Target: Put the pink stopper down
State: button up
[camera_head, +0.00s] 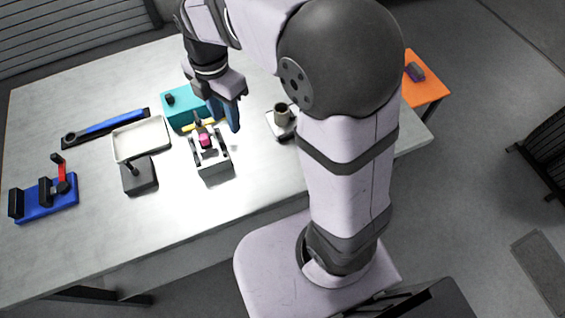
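The pink stopper (204,140) shows as a small pink piece at the grey block fixture (213,168), between its dark upright parts. Whether it is seated in the fixture or only lies on it is too small to tell. My gripper (227,122) points down over the table, up and to the right of the stopper in the picture. Its two dark blue fingers look parted, with nothing seen between them. The stopper appears apart from the fingers.
A teal box (180,108) stands behind the fixture, with a yellow piece (198,125) near it. A white tray (141,140), a dark block with a knob (139,178), a blue wrench-like tool (105,126) and a blue clamp stand (47,200) lie left. A cup-like part (282,117) stands right.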

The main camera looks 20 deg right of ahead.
jog(key=s+d+f+m, duration=0.4)
jog(key=s+m, duration=0.2)
jog(key=m, duration=0.6)
jog(key=s+d+f+m, duration=0.4)
jog(key=s+m, duration=0.3)
jog(key=m, duration=0.4)
jog(key=shift+d+m, duration=0.35)
jog(key=shift+m, duration=0.05)
